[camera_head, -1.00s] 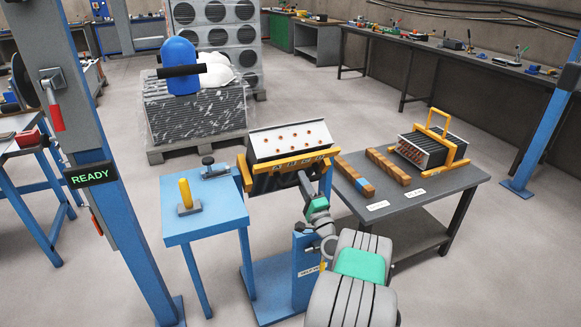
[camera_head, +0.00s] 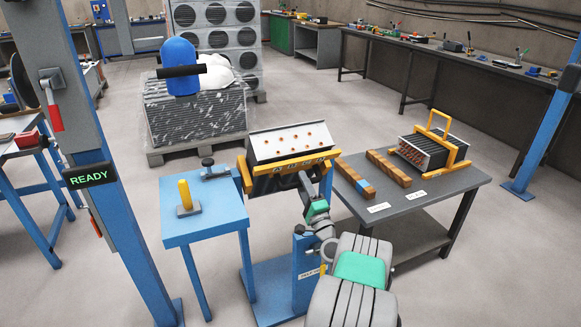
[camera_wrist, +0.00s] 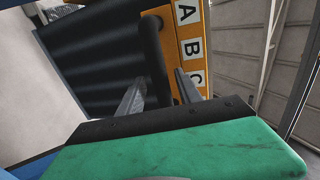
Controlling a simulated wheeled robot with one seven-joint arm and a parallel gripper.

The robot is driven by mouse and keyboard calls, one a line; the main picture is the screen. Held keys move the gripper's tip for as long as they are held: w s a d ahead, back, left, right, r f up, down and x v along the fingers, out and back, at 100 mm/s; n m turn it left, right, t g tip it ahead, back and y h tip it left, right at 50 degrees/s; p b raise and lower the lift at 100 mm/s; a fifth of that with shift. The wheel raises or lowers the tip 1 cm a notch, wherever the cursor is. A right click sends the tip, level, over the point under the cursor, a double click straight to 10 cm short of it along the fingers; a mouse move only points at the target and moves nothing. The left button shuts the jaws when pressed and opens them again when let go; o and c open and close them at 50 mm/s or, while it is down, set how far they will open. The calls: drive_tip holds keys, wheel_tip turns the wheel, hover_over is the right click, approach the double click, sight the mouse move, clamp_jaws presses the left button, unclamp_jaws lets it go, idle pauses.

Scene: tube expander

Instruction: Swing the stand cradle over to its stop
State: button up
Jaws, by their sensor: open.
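The stand cradle (camera_head: 249,181) is a yellow frame on a blue stand (camera_head: 306,262). It holds a white-topped finned block (camera_head: 290,141) with several copper tube ends on its upper face. In the wrist view, the cradle's yellow rail (camera_wrist: 190,50) carries the letters A, B and C. A black bar (camera_wrist: 154,50) runs beside this rail, reaching down between my finger tips as seen there. My gripper (camera_wrist: 158,92) is open, its two fingers apart, at the cradle's near side. Whether the fingers touch the bar cannot be told. In the head view my arm partly hides the gripper.
A blue side table (camera_head: 205,222) with a yellow-handled tool (camera_head: 186,193) stands close left. A grey table (camera_head: 450,183) at right holds wooden strips (camera_head: 388,166) and another finned block (camera_head: 424,150). A blue post (camera_head: 98,180) reads READY.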

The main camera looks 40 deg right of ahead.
drive_tip(key=shift+f, duration=0.1)
drive_tip(key=shift+s+f+b, duration=0.15)
drive_tip(key=shift+s+b, duration=0.1)
drive_tip(key=shift+b, duration=0.25)
drive_tip(key=b+v, duration=0.6)
drive_tip(key=b, duration=0.1)
drive_tip(key=shift+s+b, duration=0.25)
drive_tip(key=shift+b, duration=0.15)
drive_tip(key=shift+a, duration=0.15)
